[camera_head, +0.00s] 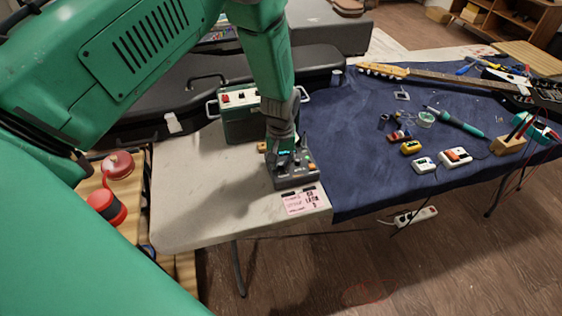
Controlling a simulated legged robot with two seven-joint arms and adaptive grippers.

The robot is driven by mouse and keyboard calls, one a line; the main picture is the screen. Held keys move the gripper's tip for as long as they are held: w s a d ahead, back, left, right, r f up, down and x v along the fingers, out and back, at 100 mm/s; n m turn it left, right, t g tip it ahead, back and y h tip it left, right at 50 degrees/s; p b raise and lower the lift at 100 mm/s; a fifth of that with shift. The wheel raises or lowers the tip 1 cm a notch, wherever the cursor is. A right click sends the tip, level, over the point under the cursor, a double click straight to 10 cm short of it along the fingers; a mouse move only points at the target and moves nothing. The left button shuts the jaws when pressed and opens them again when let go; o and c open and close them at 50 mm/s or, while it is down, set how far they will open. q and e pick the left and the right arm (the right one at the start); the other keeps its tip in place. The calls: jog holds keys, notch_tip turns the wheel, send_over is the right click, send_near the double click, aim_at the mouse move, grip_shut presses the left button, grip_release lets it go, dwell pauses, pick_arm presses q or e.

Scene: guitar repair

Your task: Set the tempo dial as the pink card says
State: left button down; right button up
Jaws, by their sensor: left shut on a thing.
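A dark grey box with knobs and small buttons (294,179) sits near the front of the pale tabletop. The pink card (298,203) lies flat just in front of it, at the table's front edge. It bears handwriting and darker printed marks too small to read surely. My left gripper (283,154) reaches down from above onto the left part of the box. Its fingers are shut on a dial there, which they mostly hide. I cannot read the dial's setting. My right gripper is not in view.
A green case with red and white parts (240,115) stands behind the box. A blue mat (365,150) to the right bears a guitar (440,76), small pedals (424,164) and a soldering iron (455,121). Red round items (107,207) lie on a wooden surface at left.

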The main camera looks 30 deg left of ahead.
aim_at(282, 164)
pick_arm(q)
jog(key=shift+d+n, duration=0.1)
jog(key=shift+n, duration=0.2)
jog(key=c, duration=1.4)
grip_release()
jog(key=shift+c, duration=0.2)
jog(key=shift+r, duration=0.2)
notch_tip(282, 164, up, 12)
jog(key=shift+f, duration=0.2)
